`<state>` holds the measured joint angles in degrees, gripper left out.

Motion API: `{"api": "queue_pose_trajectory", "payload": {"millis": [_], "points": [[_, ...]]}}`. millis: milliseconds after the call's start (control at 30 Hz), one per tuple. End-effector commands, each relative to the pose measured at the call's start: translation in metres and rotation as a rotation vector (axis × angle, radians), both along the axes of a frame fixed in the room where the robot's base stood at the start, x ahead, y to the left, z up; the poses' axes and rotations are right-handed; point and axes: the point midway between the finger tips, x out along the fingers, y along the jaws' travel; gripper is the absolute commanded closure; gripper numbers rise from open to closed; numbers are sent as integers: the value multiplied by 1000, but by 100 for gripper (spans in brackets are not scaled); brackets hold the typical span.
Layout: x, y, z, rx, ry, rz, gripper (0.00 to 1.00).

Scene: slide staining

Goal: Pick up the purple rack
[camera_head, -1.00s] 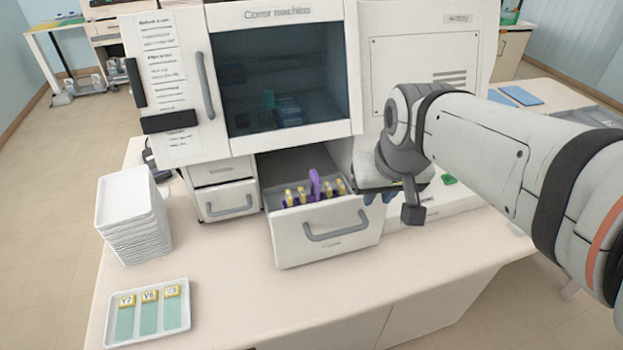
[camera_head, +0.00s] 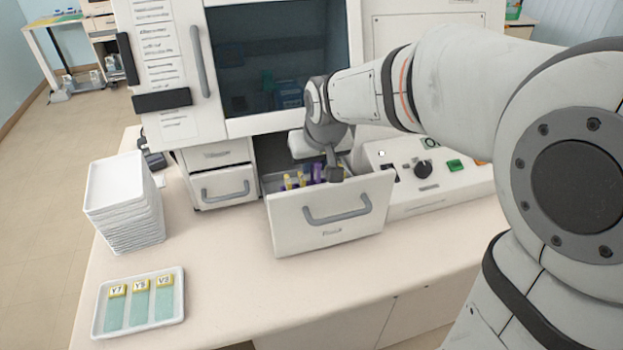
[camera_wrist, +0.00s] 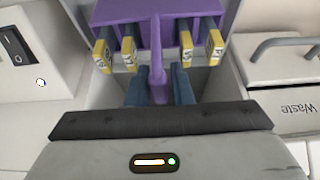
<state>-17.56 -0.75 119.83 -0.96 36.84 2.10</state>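The purple rack (camera_wrist: 185,31) sits inside the pulled-out drawer, with several yellow-labelled slides hanging in it. Its upright purple handle (camera_wrist: 158,85) stands between the two blue fingers of my gripper (camera_wrist: 160,82) in the wrist view. The fingers look open, one on each side of the handle, with narrow gaps. In the head view my gripper hangs over the open drawer and hides much of the rack; a bit of purple (camera_head: 317,172) and yellow slide ends (camera_head: 293,181) show beside it.
The open drawer's front (camera_head: 332,215) and walls surround the rack closely. The Cover machine (camera_head: 275,70) rises behind. A closed drawer (camera_head: 222,187) is to the left, a control panel (camera_head: 430,170) to the right. A stack of white trays (camera_head: 122,205) and a slide tray (camera_head: 139,326) stand left.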

Motion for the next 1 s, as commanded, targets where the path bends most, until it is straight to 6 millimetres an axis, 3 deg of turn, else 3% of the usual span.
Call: {"api": "queue_pose_trajectory", "payload": {"millis": [300,567,1000], "points": [[3,0,-8,0,-1,0,80],[3,0,-8,0,-1,-1,100],[4,0,-7,0,-2,-1,100]]}}
